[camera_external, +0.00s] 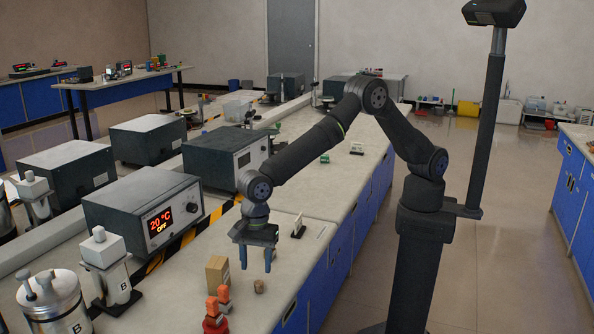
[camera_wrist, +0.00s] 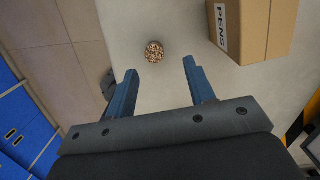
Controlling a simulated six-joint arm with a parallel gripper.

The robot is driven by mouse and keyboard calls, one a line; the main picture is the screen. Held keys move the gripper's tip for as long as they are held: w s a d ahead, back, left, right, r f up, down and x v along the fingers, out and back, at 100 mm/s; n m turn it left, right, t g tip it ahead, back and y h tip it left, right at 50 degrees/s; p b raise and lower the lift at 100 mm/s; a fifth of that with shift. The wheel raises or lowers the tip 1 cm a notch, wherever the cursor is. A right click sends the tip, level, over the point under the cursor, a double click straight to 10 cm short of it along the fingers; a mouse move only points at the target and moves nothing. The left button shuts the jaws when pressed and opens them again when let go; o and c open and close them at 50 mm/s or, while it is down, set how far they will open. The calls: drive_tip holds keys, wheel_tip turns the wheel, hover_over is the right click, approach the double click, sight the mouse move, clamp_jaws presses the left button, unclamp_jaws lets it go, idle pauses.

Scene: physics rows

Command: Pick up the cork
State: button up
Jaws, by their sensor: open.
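The cork (camera_external: 259,286) is a small brown speckled piece on the light bench top, near the bench's front edge. In the wrist view the cork (camera_wrist: 154,52) lies beyond my fingertips, roughly in line with the gap between them. My gripper (camera_external: 256,262) points down above the bench, and its blue fingers are apart with nothing between them. In the wrist view my gripper (camera_wrist: 160,68) is also open and empty. The cork is apart from both fingers.
A cardboard box (camera_wrist: 262,28) marked PENS stands close beside the cork; it also shows in the external view (camera_external: 217,274). Orange-red objects (camera_external: 218,306) stand nearby. A heater unit (camera_external: 143,211) reading 20 °C sits behind. The bench edge drops to blue cabinets (camera_external: 310,290).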

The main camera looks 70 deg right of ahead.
sight(259, 283)
drive_tip(key=f, duration=0.3)
drive_tip(key=s+f, duration=0.1)
drive_tip(key=f, duration=0.1)
drive_tip(key=shift+a+f, duration=0.3)
clamp_jaws()
